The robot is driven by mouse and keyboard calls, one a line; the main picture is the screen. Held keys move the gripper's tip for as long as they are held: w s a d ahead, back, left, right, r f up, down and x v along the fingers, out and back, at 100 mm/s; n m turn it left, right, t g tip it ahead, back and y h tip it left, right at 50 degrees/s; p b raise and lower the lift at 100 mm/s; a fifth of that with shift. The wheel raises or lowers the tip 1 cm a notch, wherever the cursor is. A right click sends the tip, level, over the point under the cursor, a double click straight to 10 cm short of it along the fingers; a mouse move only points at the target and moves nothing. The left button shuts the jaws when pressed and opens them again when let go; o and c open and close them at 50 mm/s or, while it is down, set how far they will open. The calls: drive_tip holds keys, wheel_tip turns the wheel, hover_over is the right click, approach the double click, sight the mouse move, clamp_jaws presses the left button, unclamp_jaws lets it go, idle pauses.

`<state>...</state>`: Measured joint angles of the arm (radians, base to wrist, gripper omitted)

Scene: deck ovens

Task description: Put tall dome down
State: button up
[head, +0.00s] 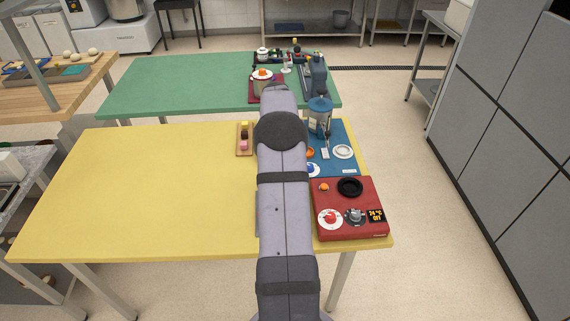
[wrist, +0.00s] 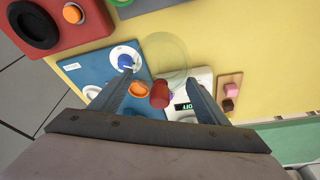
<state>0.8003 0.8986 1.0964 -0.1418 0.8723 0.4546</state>
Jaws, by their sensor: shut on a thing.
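The tall dome (wrist: 170,50) shows in the wrist view as a clear, round glass outline with a red knob-like part at its near side. My gripper (wrist: 161,84) is shut on it, with a finger on either side of the red part. The exact contact is hard to see. The glass overlaps the yellow table and the edges of the blue board (wrist: 90,65) and white scale (wrist: 203,76). I cannot tell how high it is. In the head view my arm hides the gripper, and I cannot make out the dome.
A red hot-plate unit (head: 330,201) stands at the front right of the yellow table (head: 150,190). A small wooden board (head: 240,151) holds coloured pieces. The table's left is clear. A green table (head: 180,80) stands behind.

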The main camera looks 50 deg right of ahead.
drive_tip(key=shift+f+p, duration=0.9)
drive_tip(key=shift+f, duration=2.35)
drive_tip(key=shift+f, duration=0.15)
drive_tip(key=o, duration=1)
drive_tip(key=shift+c, duration=0.2)
drive_tip(key=shift+r, duration=0.5)
drive_tip(key=b+v, duration=0.3)
drive_tip(key=v, duration=0.8)
drive_tip(key=shift+s+a+r, duration=0.15)
